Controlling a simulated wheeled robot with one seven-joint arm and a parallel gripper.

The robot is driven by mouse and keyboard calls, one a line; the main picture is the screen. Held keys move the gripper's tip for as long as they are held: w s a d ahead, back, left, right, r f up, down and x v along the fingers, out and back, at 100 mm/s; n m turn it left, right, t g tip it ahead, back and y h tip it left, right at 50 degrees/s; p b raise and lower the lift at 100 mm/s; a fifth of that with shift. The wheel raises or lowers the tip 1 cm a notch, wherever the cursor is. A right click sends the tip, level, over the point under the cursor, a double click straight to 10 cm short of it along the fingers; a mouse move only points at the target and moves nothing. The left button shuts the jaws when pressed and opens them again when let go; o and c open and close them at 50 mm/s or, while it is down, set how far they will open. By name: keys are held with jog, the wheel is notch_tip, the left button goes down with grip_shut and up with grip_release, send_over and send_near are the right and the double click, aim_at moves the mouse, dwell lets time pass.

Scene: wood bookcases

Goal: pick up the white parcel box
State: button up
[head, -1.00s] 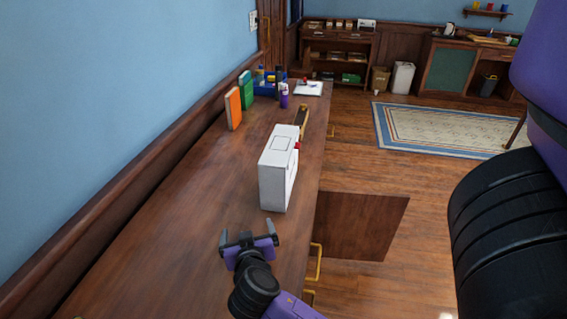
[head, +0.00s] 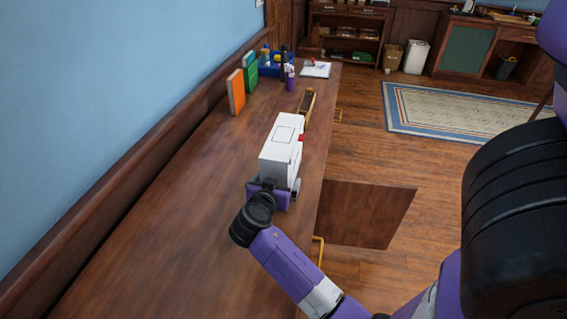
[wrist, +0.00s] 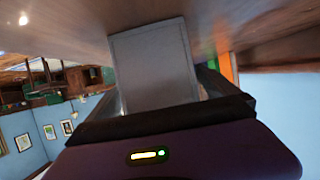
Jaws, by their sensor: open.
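The white parcel box (head: 281,152) stands upright on the wooden counter near its right edge, with a small red mark on its right side. My gripper (head: 275,188) is at the box's near end, low over the counter. Its jaws are open, with a finger to either side of the box's near end. In the wrist view the box (wrist: 152,66) fills the space ahead between the fingers, and its near face looks grey in shadow. The fingertips are largely hidden, and I cannot tell whether they touch the box.
On the counter (head: 170,215), a brown long object (head: 307,101) lies behind the box. Farther back are an orange book (head: 236,92), a green book (head: 250,71), a purple bottle (head: 290,80) and a blue bin (head: 272,69). A wall runs along the left. The near counter is clear.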

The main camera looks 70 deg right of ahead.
jog(key=shift+d+f, duration=0.15)
jog(key=shift+d, duration=0.25)
jog(key=c, duration=1.8)
jog(key=shift+c, duration=0.3)
jog(key=shift+r, duration=0.2)
